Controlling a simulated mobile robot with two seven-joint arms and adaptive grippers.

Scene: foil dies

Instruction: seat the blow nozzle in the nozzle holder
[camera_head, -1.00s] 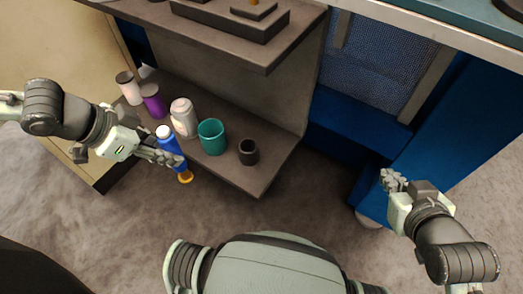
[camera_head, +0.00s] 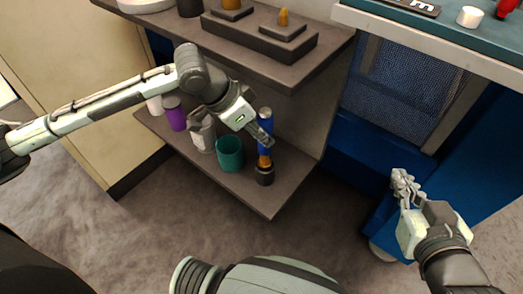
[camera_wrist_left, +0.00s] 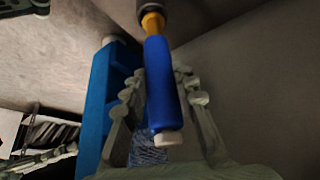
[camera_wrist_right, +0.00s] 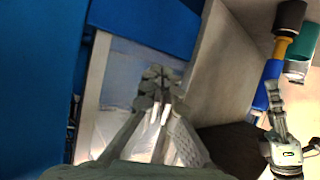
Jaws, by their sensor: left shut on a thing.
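The blow nozzle (camera_head: 265,157) has a blue body and an orange tip. It stands about upright, tip down, over the nozzle holder (camera_head: 264,177), a small dark cup on the lower shelf. My left gripper (camera_head: 264,135) is shut on the nozzle's blue body. The left wrist view shows the nozzle (camera_wrist_left: 160,85) between the fingers and its orange part meeting the holder (camera_wrist_left: 150,5). The right wrist view shows the tip at the holder (camera_wrist_right: 290,15); how deep it sits is hidden. My right gripper (camera_head: 402,185) is shut and empty, away to the right.
A teal cup (camera_head: 230,154) stands just left of the holder. A pale bottle (camera_head: 203,135), a purple can (camera_head: 175,115) and a white can (camera_head: 154,105) stand farther left on the lower shelf (camera_head: 262,205). An upper shelf (camera_head: 285,72) overhangs behind. A blue cart stands right.

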